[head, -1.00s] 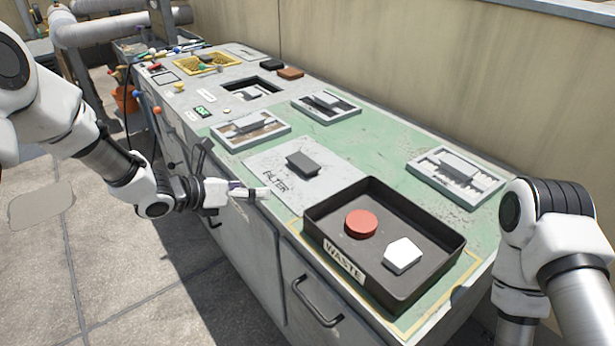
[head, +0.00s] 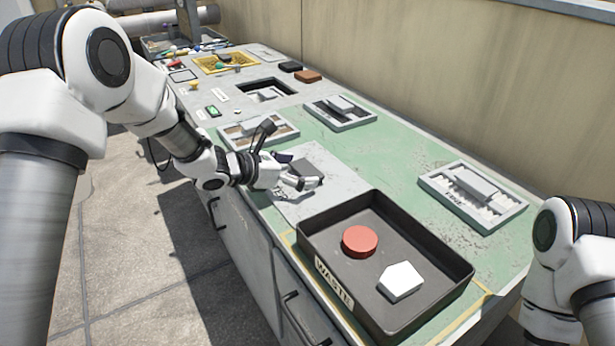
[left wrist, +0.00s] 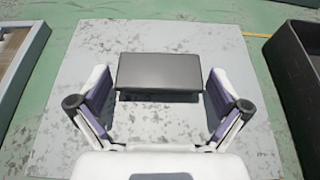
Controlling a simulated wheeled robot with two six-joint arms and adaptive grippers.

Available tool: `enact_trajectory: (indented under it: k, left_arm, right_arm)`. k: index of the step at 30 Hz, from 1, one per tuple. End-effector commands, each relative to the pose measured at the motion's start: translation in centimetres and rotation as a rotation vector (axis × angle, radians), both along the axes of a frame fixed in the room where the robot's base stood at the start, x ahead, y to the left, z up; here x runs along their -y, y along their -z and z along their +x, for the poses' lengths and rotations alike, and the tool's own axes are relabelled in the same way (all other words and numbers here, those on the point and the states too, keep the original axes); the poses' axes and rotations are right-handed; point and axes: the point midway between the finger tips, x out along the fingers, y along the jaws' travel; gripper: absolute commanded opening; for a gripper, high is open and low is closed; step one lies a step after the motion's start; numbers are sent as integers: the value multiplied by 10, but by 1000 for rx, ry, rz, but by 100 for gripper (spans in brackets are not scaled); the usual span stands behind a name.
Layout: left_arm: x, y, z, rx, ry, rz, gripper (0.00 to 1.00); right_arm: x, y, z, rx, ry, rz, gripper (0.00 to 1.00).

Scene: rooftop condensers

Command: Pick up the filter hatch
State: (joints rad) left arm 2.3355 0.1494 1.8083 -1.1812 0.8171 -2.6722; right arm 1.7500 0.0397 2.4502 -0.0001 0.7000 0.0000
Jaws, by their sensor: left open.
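The filter hatch is a flat light-grey plate (head: 343,180) on the green bench top, behind the waste tray. In the left wrist view the plate (left wrist: 75,55) fills most of the picture and carries a dark grey block handle (left wrist: 159,73). My left gripper (head: 306,180) is over the plate at the handle and partly hides it in the head view. In the left wrist view its open fingers (left wrist: 157,88) stand on either side of the handle, with a gap at each side. My right gripper is not in view.
A black waste tray (head: 437,238) holds a red disc (head: 360,241) and a white block (head: 400,281) just in front of the plate. Framed panels with handles (head: 340,112) (head: 473,195) lie around it. A wall (head: 450,70) runs along the back.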

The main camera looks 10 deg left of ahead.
Motion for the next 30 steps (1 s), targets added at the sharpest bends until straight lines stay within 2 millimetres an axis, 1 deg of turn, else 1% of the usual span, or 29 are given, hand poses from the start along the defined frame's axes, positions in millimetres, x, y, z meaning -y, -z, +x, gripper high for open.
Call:
enact_trajectory:
  k: [1,3,9,10,11,12,15,22,24,26,29,30]
  left_arm:
    - [6,4,6,1,1,2,100]
    - [10,7,10,1,0,1,100]
    - [12,6,12,0,-1,-1,100]
    - [11,6,12,0,-1,-1,96]
    - [11,6,12,0,-1,-1,86]
    - [11,6,12,0,-1,-1,72]
    - [11,7,12,0,-1,-1,39]
    - [11,6,12,0,-1,-1,39]
    - [11,2,12,1,-2,-1,39]
    - [11,-6,12,1,-2,-2,39]
    - [11,-28,12,5,-1,-2,39]
    - [11,-39,12,6,-2,-2,39]
  right_arm:
    - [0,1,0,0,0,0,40]
    - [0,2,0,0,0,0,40]
    - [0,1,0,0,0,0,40]
    - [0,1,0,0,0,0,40]
    - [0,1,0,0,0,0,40]
    - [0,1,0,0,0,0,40]
    - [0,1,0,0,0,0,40]
    - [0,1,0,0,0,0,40]
    - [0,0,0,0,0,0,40]
    - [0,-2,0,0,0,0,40]
    - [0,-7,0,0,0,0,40]
    - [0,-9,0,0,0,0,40]
